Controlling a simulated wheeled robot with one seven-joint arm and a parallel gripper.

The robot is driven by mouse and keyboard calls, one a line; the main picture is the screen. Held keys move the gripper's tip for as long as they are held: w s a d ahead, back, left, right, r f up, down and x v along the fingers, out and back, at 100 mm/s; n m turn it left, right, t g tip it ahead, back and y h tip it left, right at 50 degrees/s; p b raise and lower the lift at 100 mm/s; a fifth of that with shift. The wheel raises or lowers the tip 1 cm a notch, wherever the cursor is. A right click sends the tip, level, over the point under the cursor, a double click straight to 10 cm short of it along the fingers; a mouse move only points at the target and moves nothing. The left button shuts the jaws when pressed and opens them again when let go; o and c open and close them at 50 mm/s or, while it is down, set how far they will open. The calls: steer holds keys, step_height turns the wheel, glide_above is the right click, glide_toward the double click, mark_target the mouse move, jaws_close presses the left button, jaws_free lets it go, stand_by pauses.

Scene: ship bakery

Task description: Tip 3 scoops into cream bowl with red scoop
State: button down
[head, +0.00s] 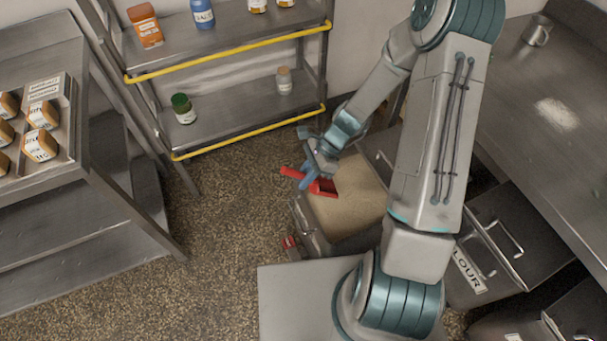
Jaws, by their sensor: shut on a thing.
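The red scoop (325,188) is at the upper left part of an open bin (317,236) filled with pale tan, flour-like contents (352,205). My gripper (308,180) is shut on the scoop, with blue fingers around its red handle. The scoop's head lies over the contents; whether it touches them or carries any I cannot tell. I cannot make out a cream bowl in this view. My arm hides the right part of the bin.
A closed bin labelled FLOUR (468,272) stands right, under a steel counter (520,110) with a metal mug (537,31) and a white powder patch. A shelf rack (225,110) with yellow rails holds jars. A steel table (95,165) with jars stands left.

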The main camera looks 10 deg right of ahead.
mark_target(325, 193)
steer(key=shift+h, duration=0.7)
steer(key=shift+w+d+f+b, duration=0.1)
steer(key=shift+d+f+b, duration=1.3)
steer(key=shift+f, duration=0.65)
steer(key=shift+w+d+f+b, duration=0.1)
steer(key=shift+d+f+b, duration=1.3)
steer(key=shift+f, duration=0.65)
steer(key=shift+w+d+f+b, duration=0.1)
steer(key=shift+d+f+b, duration=1.3)
steer(key=shift+f, duration=0.65)
steer(key=shift+a+h+p, duration=0.25)
steer(key=shift+h+p, duration=0.5)
steer(key=shift+h, duration=0.25)
steer(key=shift+s+a+r+h+p, duration=0.15)
steer(key=shift+a+r+h+p, duration=0.7)
steer(key=shift+p, duration=0.4)
steer(key=shift+m+h, duration=0.3)
steer(key=shift+h, duration=0.15)
steer(key=a+r+p, duration=0.1)
steer(key=r+p, duration=0.1)
steer(key=a+r+p, duration=0.1)
steer(key=r+p, duration=0.2)
steer(key=a+r+p, duration=0.2)
steer(key=shift+s+r, duration=0.1)
steer(key=shift+r, duration=0.2)
